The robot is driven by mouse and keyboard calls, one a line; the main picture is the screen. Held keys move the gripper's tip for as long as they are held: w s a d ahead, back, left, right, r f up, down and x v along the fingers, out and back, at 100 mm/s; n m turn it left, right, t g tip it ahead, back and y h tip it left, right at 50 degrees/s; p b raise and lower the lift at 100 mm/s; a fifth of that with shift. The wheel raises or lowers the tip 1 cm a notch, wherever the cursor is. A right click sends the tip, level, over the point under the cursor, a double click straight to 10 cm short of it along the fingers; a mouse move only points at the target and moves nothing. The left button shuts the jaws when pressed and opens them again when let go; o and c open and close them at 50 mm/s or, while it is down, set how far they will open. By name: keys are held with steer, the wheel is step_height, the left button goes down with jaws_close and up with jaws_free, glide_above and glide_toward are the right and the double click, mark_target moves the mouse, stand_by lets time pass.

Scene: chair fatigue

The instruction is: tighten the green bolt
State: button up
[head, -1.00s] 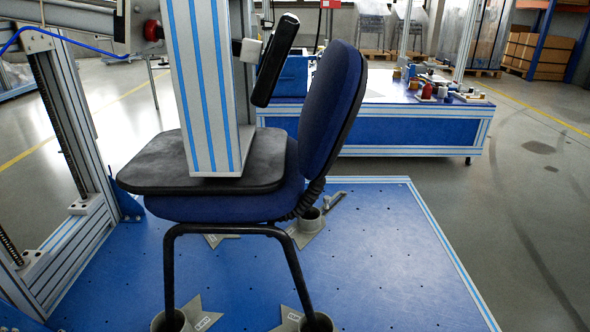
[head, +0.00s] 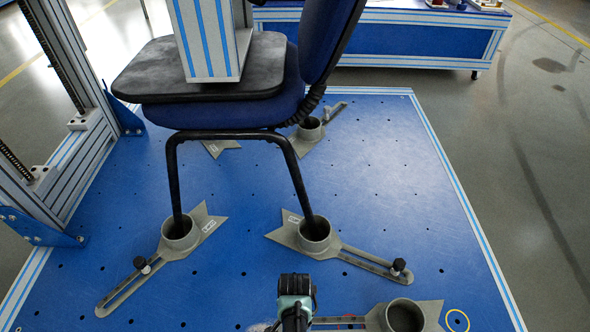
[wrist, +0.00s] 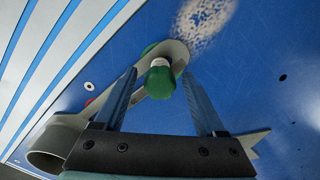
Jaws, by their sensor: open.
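The green bolt (wrist: 160,84), with a pale shank, shows in the wrist view. It sits at the slotted arm of a grey foot holder (wrist: 70,138) on the blue platform. My gripper (wrist: 159,76) is open, with its two dark fingers to either side of the bolt in the picture. The bolt appears between the fingers; I cannot tell how far it is from them. In the head view, the end of my arm (head: 295,295) is at the bottom middle, beside a grey holder (head: 405,317), and hides the green bolt.
A chair (head: 228,110) stands with its front legs in grey cup holders, each with a black knob (head: 399,264). A striped press column (head: 208,40) rests on its seat. A metal frame (head: 60,130) stands at the left. The platform's right side (head: 410,180) is clear.

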steer(key=n, duration=0.4)
stand_by(0.3)
steer(key=n, duration=0.4)
steer(key=shift+p, duration=0.3)
jaws_close()
steer(key=m, duration=0.3)
steer(key=shift+m, duration=0.3)
steer(key=shift+m, duration=0.4)
